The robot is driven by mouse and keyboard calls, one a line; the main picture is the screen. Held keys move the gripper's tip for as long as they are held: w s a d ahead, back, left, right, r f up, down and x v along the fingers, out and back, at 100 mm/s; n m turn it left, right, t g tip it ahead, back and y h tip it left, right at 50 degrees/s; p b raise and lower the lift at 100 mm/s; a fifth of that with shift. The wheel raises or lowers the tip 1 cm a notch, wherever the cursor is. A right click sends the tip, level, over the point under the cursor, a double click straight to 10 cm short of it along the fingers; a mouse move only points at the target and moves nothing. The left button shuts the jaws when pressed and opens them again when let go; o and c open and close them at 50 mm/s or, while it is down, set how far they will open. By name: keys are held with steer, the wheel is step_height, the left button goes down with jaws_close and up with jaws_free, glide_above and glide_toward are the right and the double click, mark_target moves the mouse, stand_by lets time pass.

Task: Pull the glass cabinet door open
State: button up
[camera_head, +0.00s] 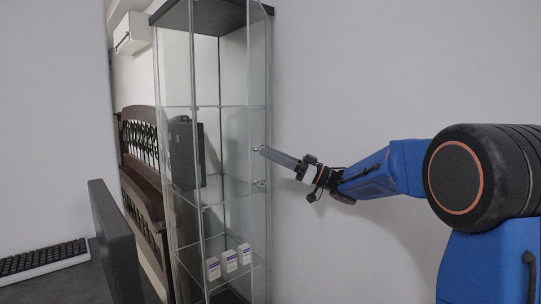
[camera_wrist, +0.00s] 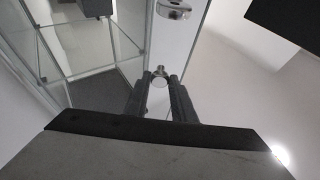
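The glass cabinet (camera_head: 222,104) is tall, with a dark top and glass shelves. Its glass door (camera_head: 258,85) is on the right side, facing my arm; I cannot tell if it is fully closed.
Several small white boxes (camera_head: 229,261) stand on a low shelf inside the cabinet. A dark wooden bench (camera_head: 145,190) is behind it. A desk (camera_head: 65,287) with a keyboard (camera_head: 42,261) and a dark monitor (camera_head: 113,240) is at the left. A bare wall (camera_head: 400,70) lies right of the cabinet.

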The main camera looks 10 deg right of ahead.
steer(key=o, duration=0.4)
steer(key=shift+d, duration=0.1)
steer(key=v, duration=0.7)
steer(key=shift+d+f, duration=0.1)
steer(key=shift+d, duration=0.05)
